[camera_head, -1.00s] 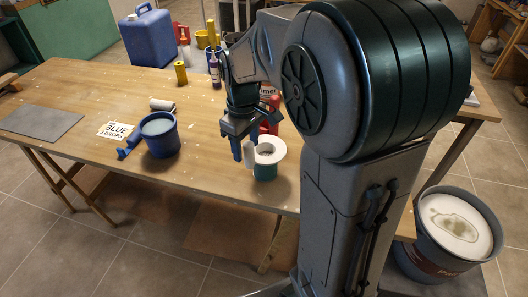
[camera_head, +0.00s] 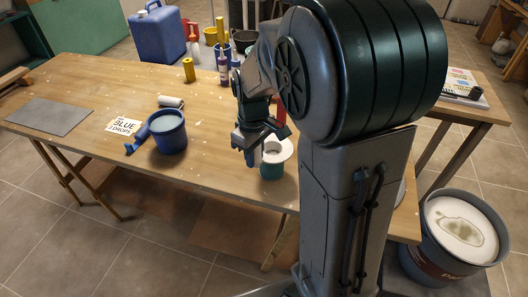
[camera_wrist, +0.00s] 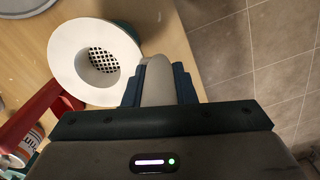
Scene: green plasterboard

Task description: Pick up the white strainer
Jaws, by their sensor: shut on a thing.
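The white strainer (camera_head: 284,146) has a wide round rim and a dark mesh centre. It sits on or just over a teal container (camera_head: 270,171) near the table's front edge. In the wrist view the strainer (camera_wrist: 65,62) shows its rim and mesh at upper left. My gripper (camera_head: 252,158) is at its left side in the head view, pointing down. In the wrist view my gripper's blue fingers (camera_wrist: 158,82) are shut on a pale rounded tab beside the rim, apparently the strainer's handle. I cannot tell whether the strainer is clear of the container.
A blue bucket (camera_head: 169,138) and a "BLUE 3 DROPS" card (camera_head: 123,126) are left on the wooden table (camera_head: 215,160). A red object (camera_wrist: 40,110) lies close to the strainer. Bottles and a blue jerrycan (camera_head: 158,38) stand behind. A paint bucket (camera_head: 449,252) is at right.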

